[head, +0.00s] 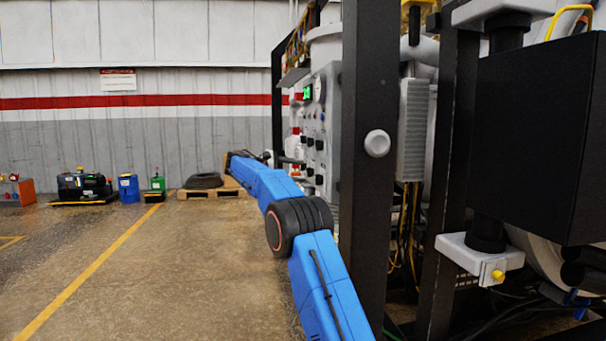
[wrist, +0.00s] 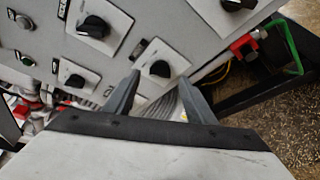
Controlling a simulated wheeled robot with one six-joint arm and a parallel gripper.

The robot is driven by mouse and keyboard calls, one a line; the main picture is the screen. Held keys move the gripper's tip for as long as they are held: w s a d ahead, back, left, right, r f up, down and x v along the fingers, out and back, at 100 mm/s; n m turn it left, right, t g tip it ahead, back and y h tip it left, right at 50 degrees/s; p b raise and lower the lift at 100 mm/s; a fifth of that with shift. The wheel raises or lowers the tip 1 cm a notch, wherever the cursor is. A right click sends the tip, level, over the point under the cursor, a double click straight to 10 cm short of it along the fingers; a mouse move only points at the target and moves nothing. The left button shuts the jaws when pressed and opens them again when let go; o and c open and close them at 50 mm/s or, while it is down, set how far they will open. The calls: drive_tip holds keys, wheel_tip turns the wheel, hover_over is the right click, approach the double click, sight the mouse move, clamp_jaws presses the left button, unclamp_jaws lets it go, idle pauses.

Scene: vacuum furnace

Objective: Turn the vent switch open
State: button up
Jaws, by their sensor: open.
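The grey control panel (head: 328,95) stands at the right of the blue arm in the head view, seen at a steep angle. In the wrist view the panel carries black rotary switches on white plates. One switch (wrist: 160,69) lies between and just beyond the fingertips of my gripper (wrist: 160,79). Others are an upper-left switch (wrist: 95,27), a left switch (wrist: 75,81) and a switch at the top edge (wrist: 231,4). The labels are too small to read, so I cannot tell which is the vent switch. My gripper is open and holds nothing; contact with the switch cannot be told.
A black frame post (head: 363,150) stands close to the right of my arm. Round buttons (wrist: 28,60) sit at the panel's left. A red block (wrist: 243,45) and green bracket (wrist: 287,45) lie beyond the panel's edge. The floor (head: 150,270) at left is open.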

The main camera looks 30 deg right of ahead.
sight(310, 172)
drive_tip(key=shift+x, duration=1.5)
drive_tip(key=c, duration=1)
drive_tip(key=shift+c, duration=0.2)
drive_tip(key=m+h, duration=0.1)
drive_tip(key=m, duration=0.2)
drive_tip(key=f+m+h, duration=0.1)
drive_tip(key=m+h, duration=0.1)
drive_tip(key=m, duration=0.2)
drive_tip(key=m+h, duration=0.1)
drive_tip(key=m, duration=0.3)
drive_tip(key=shift+f, duration=0.15)
